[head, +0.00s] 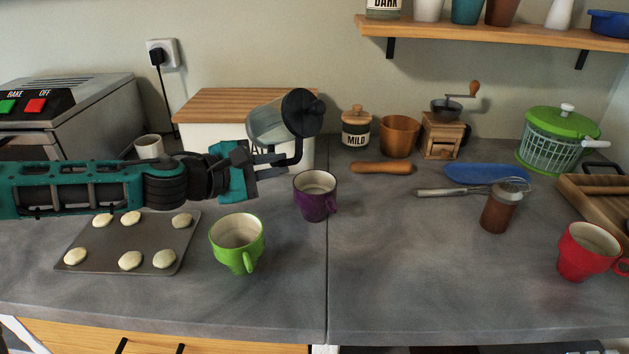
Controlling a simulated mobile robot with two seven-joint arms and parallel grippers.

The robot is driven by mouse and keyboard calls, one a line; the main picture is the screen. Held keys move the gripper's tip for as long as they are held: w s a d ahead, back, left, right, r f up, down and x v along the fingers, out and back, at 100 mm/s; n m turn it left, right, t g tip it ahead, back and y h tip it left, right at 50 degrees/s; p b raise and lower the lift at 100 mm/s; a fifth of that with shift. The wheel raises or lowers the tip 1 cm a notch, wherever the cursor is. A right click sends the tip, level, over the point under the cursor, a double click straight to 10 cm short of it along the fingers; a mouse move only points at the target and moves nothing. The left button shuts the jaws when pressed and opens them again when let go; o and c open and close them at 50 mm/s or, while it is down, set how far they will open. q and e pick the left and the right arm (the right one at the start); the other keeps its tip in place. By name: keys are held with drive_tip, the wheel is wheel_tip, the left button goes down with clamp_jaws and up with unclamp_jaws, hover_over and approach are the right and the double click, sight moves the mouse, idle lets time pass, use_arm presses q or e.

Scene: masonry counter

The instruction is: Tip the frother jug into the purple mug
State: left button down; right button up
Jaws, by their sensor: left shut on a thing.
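The frother jug (268,124) is a grey, shiny cylinder with a black round end and a black handle. It is tilted in the air in front of the white bread box, its black end to the upper right. My left gripper (262,164) is shut on the jug, at its handle side. The purple mug (314,199) stands upright on the counter, below and to the right of the jug, with its pale inside showing. The jug and mug are apart. I cannot see any liquid. My right gripper is not in view.
A green mug (238,249) stands in front of my left gripper, beside a baking tray (99,259) with several dough pieces. A wooden roller (381,168), a brown shaker (497,213) and a red mug (581,254) are to the right. The front middle counter is clear.

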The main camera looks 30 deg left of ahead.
use_arm(q)
drive_tip(key=shift+w+a+f+m+y+b, duration=0.1)
drive_tip(key=shift+a+f+m+y+b, duration=0.4)
drive_tip(key=shift+m, duration=0.3)
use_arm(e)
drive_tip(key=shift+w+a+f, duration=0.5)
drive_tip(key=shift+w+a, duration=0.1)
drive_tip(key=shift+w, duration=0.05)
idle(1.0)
use_arm(q)
drive_tip(key=shift+r, duration=0.1)
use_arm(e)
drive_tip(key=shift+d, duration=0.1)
use_arm(q)
drive_tip(key=shift+d, duration=0.1)
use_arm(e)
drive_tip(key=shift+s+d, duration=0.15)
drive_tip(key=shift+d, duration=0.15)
